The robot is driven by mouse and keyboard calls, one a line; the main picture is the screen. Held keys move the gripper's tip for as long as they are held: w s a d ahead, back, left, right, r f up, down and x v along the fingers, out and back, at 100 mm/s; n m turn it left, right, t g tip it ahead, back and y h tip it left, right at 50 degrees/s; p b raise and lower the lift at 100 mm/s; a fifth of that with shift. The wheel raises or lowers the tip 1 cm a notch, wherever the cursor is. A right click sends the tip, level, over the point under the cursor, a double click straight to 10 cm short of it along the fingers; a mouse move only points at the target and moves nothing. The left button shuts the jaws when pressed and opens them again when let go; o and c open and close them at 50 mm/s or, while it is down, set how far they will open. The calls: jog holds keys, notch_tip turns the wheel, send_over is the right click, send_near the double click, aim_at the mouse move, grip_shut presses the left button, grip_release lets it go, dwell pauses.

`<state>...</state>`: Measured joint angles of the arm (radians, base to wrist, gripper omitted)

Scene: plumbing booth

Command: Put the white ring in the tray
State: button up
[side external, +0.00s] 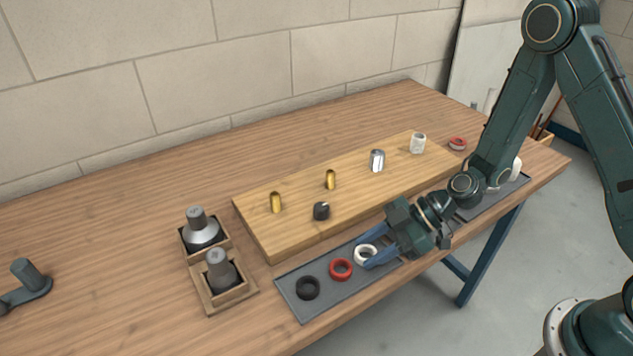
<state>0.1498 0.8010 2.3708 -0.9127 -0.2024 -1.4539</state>
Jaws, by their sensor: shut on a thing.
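The white ring (366,255) is between the blue fingers of my gripper (368,254), which is shut on it. The ring is over or on the right part of a long, flat grey tray (327,295) at the table's front edge. I cannot tell whether it touches the tray. A red ring (341,270) and a black ring (307,288) lie on the tray to its left. My gripper and wrist hide part of the tray.
A wooden board (290,235) behind the tray carries brass, dark, chrome and white fittings. Two wooden boxes (212,302) with grey parts stand left. Another grey strip (492,205) lies right, partly behind my arm. A red ring-like piece (457,143) is at the back right.

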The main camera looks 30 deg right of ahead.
jog(key=o, duration=1)
jog(key=shift+o, duration=0.2)
jog(key=shift+r, duration=0.1)
jog(key=v, duration=1.2)
jog(key=s+d+r+m+h, duration=0.3)
jog(key=s+r+m+h, duration=0.2)
jog(key=r, duration=0.4)
jog(key=s+d+r+m+t+h, duration=0.1)
jog(key=s+d+r+m+h, duration=0.2)
jog(key=s+r+m, duration=0.5)
jog(key=shift+s+r+m+t+h, duration=0.3)
jog(key=shift+s+r+h, duration=0.6)
jog(key=shift+s, duration=0.3)
